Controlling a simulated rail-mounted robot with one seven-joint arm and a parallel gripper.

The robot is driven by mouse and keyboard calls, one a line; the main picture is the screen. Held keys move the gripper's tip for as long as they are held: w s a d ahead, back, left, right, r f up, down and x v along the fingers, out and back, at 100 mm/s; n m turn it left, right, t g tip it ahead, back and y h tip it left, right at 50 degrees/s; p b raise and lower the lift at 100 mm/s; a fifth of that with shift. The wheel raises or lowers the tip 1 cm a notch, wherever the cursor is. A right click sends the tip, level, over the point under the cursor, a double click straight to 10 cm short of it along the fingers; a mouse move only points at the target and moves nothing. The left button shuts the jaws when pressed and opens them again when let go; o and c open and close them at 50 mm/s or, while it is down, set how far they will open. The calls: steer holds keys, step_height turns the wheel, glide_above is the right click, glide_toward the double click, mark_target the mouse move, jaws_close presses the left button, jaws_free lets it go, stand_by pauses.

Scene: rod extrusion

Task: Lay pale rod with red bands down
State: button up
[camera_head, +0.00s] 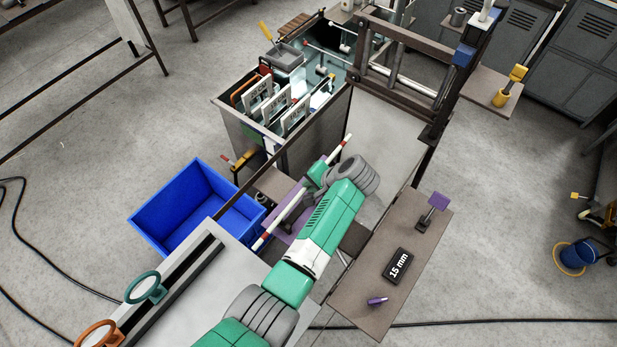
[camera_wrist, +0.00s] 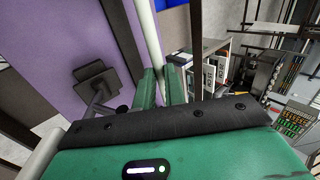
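The pale rod with red bands (camera_head: 286,212) runs slantwise under my arm in the head view; its lower-left and upper-right ends show, and the arm hides its middle. My gripper (camera_head: 316,176) is at the rod's middle. In the wrist view the pale rod (camera_wrist: 146,35) comes down from the top edge between the two green fingers of my gripper (camera_wrist: 161,88), which appear closed on it. Beside and below the rod is a purple surface (camera_wrist: 65,45), also visible in the head view (camera_head: 283,228). The gap between rod and surface cannot be judged.
A blue bin (camera_head: 165,215) stands on the floor at left. A tank with labelled white plates (camera_head: 262,100) stands behind. A side table (camera_head: 350,300) at right holds a "15 mm" sign (camera_head: 398,266) and a purple paddle (camera_head: 438,201).

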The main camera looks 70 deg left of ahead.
steer(key=o, duration=0.4)
steer(key=shift+w+d+f, duration=0.1)
steer(key=shift+d+f, duration=0.45)
steer(key=shift+d, duration=0.15)
steer(key=shift+o, duration=0.7)
steer(key=v, duration=0.5)
steer(key=a+r+v, duration=0.1)
steer(key=v, duration=0.1)
steer(key=shift+r, duration=0.25)
steer(key=shift+w+d+r, duration=0.15)
steer(key=shift+r, duration=0.1)
steer(key=shift+w+d, duration=0.25)
steer(key=shift+d, duration=0.05)
steer(key=shift+s+a, duration=0.25)
steer(key=shift+a, duration=0.05)
steer(key=shift+a, duration=0.1)
